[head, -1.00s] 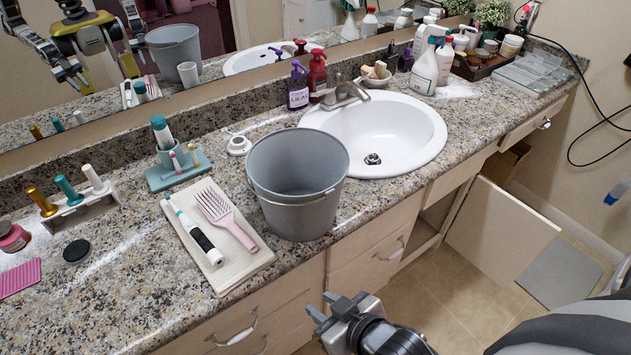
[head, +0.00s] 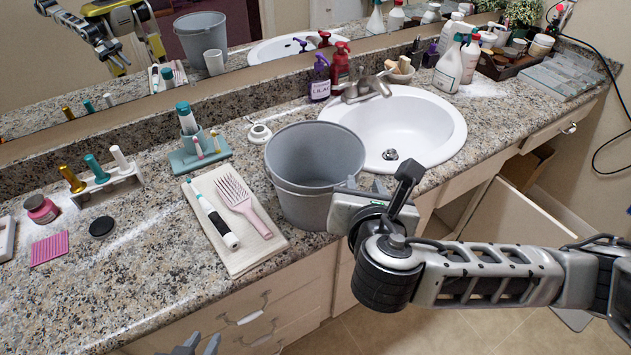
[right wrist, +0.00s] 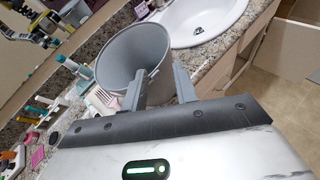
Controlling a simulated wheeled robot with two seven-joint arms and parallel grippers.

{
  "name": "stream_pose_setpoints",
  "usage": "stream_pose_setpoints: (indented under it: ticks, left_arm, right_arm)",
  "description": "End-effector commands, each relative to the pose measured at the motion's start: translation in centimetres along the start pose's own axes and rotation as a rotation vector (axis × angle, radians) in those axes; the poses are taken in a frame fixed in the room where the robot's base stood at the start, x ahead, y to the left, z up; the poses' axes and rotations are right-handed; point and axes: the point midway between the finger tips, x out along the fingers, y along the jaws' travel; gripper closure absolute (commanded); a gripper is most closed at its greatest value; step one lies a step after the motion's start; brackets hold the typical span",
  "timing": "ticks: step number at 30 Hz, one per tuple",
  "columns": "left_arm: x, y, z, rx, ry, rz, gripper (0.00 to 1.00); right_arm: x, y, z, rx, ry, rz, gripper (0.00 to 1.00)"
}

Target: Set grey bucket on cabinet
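The grey bucket (head: 309,183) stands upright and looks empty on the granite counter (head: 140,272), left of the sink. It also shows in the right wrist view (right wrist: 128,58). My right gripper (head: 362,186) is at the bucket's right front side. In the right wrist view its two fingers (right wrist: 159,72) are spread, with the bucket just beyond them; I cannot tell whether they touch it. My left gripper (head: 197,345) shows only its fingertips at the bottom edge, apart and empty, in front of the drawers. No separate cabinet is clear, only the drawer-and-door unit (head: 268,325) under the counter.
A towel (head: 243,257) with a pink brush (head: 238,198) and a white-black device lies left of the bucket. A teal holder (head: 200,155) stands behind it. Soap bottles (head: 340,70) stand by the sink (head: 425,125). A lower cabinet door (head: 505,225) hangs open at right.

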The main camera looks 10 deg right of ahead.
Motion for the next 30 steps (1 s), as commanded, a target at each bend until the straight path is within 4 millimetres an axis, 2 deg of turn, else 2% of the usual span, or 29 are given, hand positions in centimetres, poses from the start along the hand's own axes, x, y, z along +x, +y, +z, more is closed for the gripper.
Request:
stream_pose_setpoints:
  ticks: [5,12,15,23,30]
  left_arm:
    - [0.0,0.0,-0.1,-0.001,0.003,-0.001,0.75]
    - [-0.1,0.0,-0.3,-0.001,0.004,-0.001,0.75]
    - [-0.1,0.0,-0.3,-0.001,0.004,0.0,0.75]
    - [-0.2,0.1,-0.3,-0.001,0.005,0.0,0.75]
    - [-0.5,0.1,-0.5,-0.002,0.004,0.001,0.75]
  right_arm:
    - [2.2,-0.5,0.6,-0.044,-0.022,-0.021,0.71]
    - [7.4,-0.5,0.6,-0.039,-0.02,-0.019,0.71]
    - [9.1,-0.5,0.6,-0.038,-0.018,-0.016,0.71]
    - [11.0,-0.7,0.5,-0.036,-0.016,-0.015,0.71]
    - [14.4,-1.4,0.1,-0.037,-0.018,-0.015,0.71]
